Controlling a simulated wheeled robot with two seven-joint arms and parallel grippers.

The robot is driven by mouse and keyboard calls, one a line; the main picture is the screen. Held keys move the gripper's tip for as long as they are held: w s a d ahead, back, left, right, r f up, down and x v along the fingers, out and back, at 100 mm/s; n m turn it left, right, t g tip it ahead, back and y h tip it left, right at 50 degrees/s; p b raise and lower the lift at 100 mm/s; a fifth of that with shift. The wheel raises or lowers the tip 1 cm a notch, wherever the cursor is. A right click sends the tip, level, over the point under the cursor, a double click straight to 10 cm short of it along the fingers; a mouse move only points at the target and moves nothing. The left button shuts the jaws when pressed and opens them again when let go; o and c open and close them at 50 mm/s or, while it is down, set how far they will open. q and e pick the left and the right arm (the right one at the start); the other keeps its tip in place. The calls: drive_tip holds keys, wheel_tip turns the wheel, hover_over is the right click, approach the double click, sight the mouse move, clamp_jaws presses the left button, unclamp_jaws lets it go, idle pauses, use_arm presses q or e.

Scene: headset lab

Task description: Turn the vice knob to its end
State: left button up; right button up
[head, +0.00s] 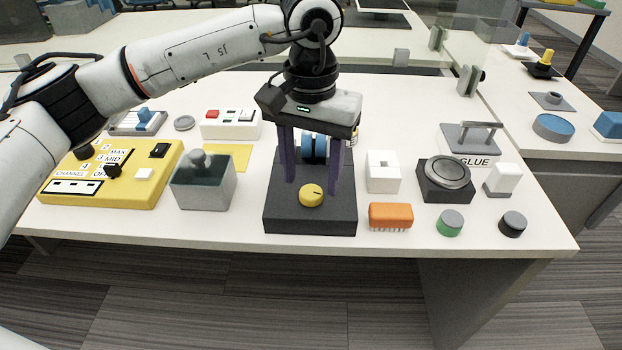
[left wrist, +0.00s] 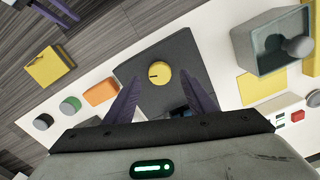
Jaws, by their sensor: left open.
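The yellow vice knob (head: 311,195) is round with a dark pointer line and sits on a dark grey block (head: 310,222) near the table's front edge. It also shows in the left wrist view (left wrist: 160,73), between the fingertips in the picture. My left gripper (head: 312,190) points down over the block, open, with one purple finger on each side of the knob and gaps between. I cannot tell whether the tips reach down to the knob's height. Blue round parts (head: 313,148) show behind the knob, partly hidden by the fingers. My right gripper is not in view.
Left of the block stand a grey open box (head: 203,193) and a yellow control panel (head: 105,188). To the right are a white block (head: 382,178), an orange brush-like piece (head: 390,215), a dark round-topped device (head: 445,185) and a green-sided knob (head: 449,223).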

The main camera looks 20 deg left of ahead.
sight(311, 191)
use_arm(q)
wheel_tip(311, 191, up, 8)
drive_tip(key=shift+p, duration=0.35)
drive_tip(key=shift+f, duration=0.1)
